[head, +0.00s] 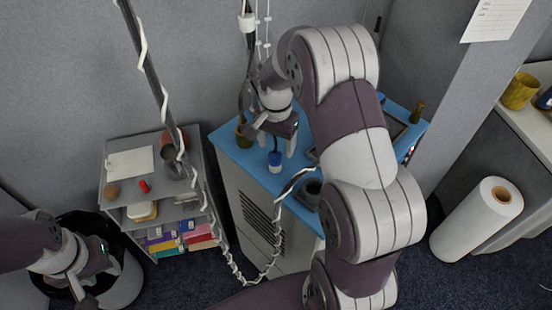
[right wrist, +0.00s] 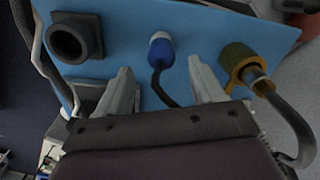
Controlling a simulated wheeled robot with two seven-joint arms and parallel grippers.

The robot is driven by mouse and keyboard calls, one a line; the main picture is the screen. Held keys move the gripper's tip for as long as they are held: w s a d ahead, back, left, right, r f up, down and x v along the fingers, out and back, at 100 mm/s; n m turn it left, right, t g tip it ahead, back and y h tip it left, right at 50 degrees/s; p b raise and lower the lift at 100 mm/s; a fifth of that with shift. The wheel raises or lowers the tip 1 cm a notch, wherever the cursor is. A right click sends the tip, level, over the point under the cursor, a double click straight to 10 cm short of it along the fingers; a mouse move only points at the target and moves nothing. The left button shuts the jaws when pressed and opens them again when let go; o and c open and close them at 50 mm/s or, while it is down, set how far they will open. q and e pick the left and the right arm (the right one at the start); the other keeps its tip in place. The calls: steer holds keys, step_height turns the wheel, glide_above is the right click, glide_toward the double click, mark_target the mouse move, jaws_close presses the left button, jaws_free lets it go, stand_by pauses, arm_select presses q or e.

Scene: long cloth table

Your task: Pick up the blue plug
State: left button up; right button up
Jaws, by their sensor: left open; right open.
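The blue plug (head: 275,161) stands on the light blue cabinet top (head: 240,156), below my right gripper (head: 277,146) in the head view. In the right wrist view the plug (right wrist: 161,51) shows a white band and a dark cable running down between the fingers. My right gripper (right wrist: 160,70) is open, its two fingertips on either side of the plug's line and apart from it. Nothing is between the fingers but the cable behind. My left gripper (head: 84,283) is open and empty at the lower left, over a dark bin; its fingertips are partly unclear.
A black socket (right wrist: 76,39) and an olive-yellow socket with a thick cable (right wrist: 243,66) flank the plug on the blue top. A grey shelf (head: 115,208) stands left of the cabinet. A white coiled cord (head: 222,240) hangs between them.

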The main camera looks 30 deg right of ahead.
mark_target(275, 152)
steer(key=f, duration=0.1)
steer(key=f+p, duration=0.1)
steer(key=f, duration=0.1)
steer(key=f+p, duration=0.1)
steer(key=shift+w+a+f, duration=0.15)
steer(key=shift+a, duration=0.15)
steer(key=shift+f, duration=0.2)
steer(key=shift+s+d, duration=0.15)
steer(key=shift+s, duration=0.05)
steer(key=shift+c, duration=0.4)
steer(key=shift+w, duration=0.1)
steer(key=c, duration=1.1)
